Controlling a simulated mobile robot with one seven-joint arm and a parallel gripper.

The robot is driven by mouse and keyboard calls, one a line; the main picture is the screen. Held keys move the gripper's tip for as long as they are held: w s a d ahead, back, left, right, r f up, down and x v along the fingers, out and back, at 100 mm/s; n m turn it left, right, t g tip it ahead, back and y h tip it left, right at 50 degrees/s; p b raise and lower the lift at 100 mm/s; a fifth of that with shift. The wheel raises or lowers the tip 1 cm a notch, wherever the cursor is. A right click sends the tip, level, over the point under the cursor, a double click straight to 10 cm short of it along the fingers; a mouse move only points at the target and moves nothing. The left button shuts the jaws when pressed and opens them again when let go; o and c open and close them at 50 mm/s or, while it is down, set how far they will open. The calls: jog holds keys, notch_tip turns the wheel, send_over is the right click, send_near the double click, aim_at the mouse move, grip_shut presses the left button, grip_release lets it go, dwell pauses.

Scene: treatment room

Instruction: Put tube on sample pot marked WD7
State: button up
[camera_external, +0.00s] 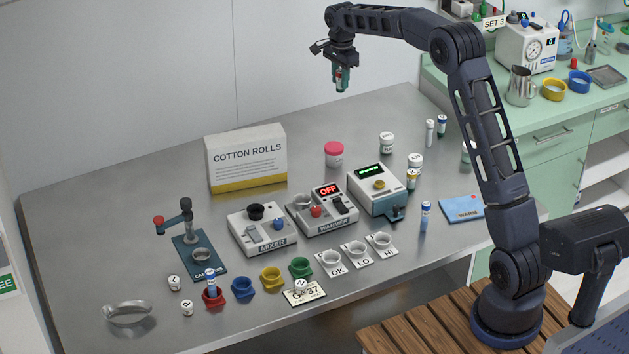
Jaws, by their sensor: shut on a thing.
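My gripper (341,85) is raised high above the back of the steel table, pointing down. It is shut on a small, narrow thing with a red part, which looks like a tube; the fingers hide most of it. No WD7 mark can be read on any pot. White-lidded pots with labels too small to read stand at the right: one at the back (387,143), one farther right (415,161). A wider pot with a pink lid (334,154) stands at the back middle. My gripper is well above these and touches none of them.
A cotton rolls box (247,160), mixer (262,231), warmer (323,208) and another device (377,189) fill the middle. Coloured cups, including a green one (301,268), line the front. A blue-capped tube (425,216) stands at right.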

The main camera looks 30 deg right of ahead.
jog(key=shift+w+a, duration=0.15)
jog(key=shift+a, duration=0.45)
send_over(334, 146)
notch_tip(334, 146, down, 20)
jog(key=shift+a+r, duration=0.1)
jog(key=o, duration=1)
jog(key=shift+c, duration=0.2)
